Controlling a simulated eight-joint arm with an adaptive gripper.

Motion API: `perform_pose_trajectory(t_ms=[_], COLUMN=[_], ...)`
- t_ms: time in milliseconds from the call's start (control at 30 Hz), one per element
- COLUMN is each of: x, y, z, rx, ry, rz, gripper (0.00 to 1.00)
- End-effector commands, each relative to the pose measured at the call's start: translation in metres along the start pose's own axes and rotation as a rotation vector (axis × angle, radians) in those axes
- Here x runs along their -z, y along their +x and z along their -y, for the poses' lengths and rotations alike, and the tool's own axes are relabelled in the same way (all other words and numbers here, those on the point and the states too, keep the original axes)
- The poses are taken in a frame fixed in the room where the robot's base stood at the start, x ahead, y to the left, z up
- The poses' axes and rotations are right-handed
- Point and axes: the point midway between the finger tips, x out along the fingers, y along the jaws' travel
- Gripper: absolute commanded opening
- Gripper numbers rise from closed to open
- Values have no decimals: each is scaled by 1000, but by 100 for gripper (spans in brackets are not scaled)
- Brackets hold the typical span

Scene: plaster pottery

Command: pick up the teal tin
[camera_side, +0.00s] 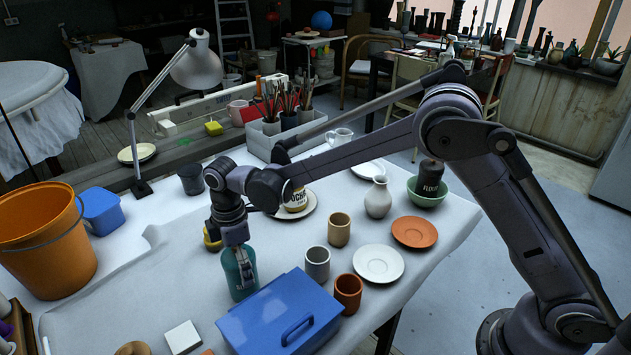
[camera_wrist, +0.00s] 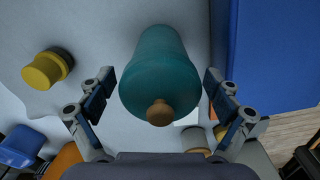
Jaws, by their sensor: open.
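The teal tin (camera_wrist: 160,70) is a rounded teal container with a small wooden knob on its lid. In the side view the teal tin (camera_side: 236,286) stands upright on the white-covered table, left of the blue box (camera_side: 285,312). My gripper (camera_side: 241,262) points down over it and hides its upper part. In the wrist view my gripper (camera_wrist: 160,82) is open, with one finger on each side of the tin. A gap shows between each finger and the tin.
A yellow container (camera_wrist: 47,69) stands close by, behind the tin in the side view. A grey cup (camera_side: 316,263), a terracotta cup (camera_side: 348,292) and a white block (camera_side: 183,337) are near.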

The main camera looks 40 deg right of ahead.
Motion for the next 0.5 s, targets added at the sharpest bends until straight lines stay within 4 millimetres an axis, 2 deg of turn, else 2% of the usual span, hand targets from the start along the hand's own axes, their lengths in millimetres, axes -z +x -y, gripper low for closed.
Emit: perform_pose_trajectory(t_ms=[100,300,333,500], x=[0,0,0,0], y=[6,7,7,7], z=[0,0,0,0], rx=[0,0,0,0], ry=[0,0,0,0], rz=[0,0,0,0], gripper=[91,91,88,39])
